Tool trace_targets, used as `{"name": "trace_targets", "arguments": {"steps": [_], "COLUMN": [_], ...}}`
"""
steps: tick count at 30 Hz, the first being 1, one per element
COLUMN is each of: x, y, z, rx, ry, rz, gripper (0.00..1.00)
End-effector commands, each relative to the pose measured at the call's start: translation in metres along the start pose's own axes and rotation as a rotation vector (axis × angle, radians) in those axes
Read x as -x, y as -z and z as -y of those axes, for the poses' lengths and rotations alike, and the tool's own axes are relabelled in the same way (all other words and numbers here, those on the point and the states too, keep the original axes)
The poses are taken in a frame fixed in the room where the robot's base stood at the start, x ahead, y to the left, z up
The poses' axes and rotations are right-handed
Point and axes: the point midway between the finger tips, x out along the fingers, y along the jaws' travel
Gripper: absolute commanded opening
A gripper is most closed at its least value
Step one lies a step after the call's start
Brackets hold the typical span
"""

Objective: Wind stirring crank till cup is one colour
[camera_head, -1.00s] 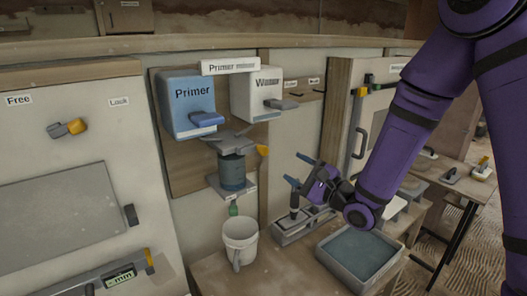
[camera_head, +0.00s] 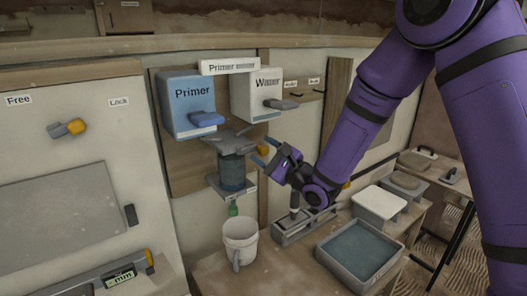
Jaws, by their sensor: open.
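The primer mixer hangs on a wall board, with a blue Primer tank (camera_head: 185,108) and a white Water tank (camera_head: 252,95). Under them a grey stirring head (camera_head: 228,140) sits over a dark blue-grey cup (camera_head: 232,174) on a small shelf. I cannot tell whether the cup's contents are one colour.
A white bucket (camera_head: 240,243) stands on the bench below a green tap piece (camera_head: 233,210). A grey tray (camera_head: 360,252) of blue-grey liquid and a grey holder (camera_head: 303,224) with an upright handle stand to its right. A panel with Free and Lock labels (camera_head: 70,150) is at left.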

Motion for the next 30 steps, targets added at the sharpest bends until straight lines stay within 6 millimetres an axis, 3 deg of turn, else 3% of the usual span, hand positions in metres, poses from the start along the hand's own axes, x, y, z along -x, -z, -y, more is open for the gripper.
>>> {"name": "trace_targets", "arguments": {"steps": [11, 17, 30], "x": [-0.0047, -0.0046, -0.0058], "y": [0.0, -0.0001, -0.0023], "z": [0.0004, 0.0004, 0.0024], "rx": [0.0, 0.0, 0.04], "ry": [0.001, 0.001, -0.015], "rz": [0.0, 0.0, 0.003], "gripper": [0.52, 0.06, 0.05]}}
